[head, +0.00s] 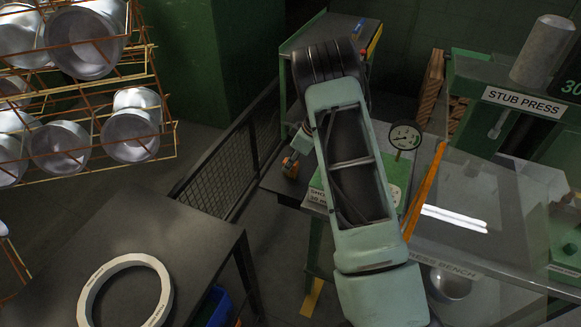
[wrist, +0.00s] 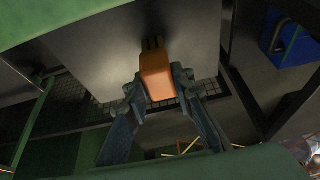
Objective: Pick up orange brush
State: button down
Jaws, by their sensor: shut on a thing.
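The orange brush (wrist: 158,78) is a small orange block with dark bristles at its far end in the wrist view. My gripper (wrist: 158,84) has one finger on each side of the orange block and is shut on it. In the head view the orange brush (head: 290,167) shows small at the left end of the grey bench, below my gripper (head: 295,154). My arm hides much of the bench there. I cannot tell whether the brush touches the bench top.
The press bench (head: 470,215) extends right, with a green-framed stub press (head: 520,100) behind. An orange bar (head: 424,190) stands beside my arm. A dark table (head: 190,235) with a white ring (head: 90,290) is front left. A mesh panel (head: 230,160) stands between.

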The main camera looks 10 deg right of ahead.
jog(key=shift+r, duration=0.15)
jog(key=shift+r, duration=0.3)
notch_tip(320, 180, up, 2)
jog(key=shift+r+p, duration=0.1)
jog(key=shift+p, duration=0.35)
jog(key=s+d+r+b, duration=0.1)
jog(key=s+r+b, duration=0.3)
jog(key=s+r, duration=0.6)
jog(key=shift+s+d, duration=0.4)
jog(key=shift+s, duration=1.55)
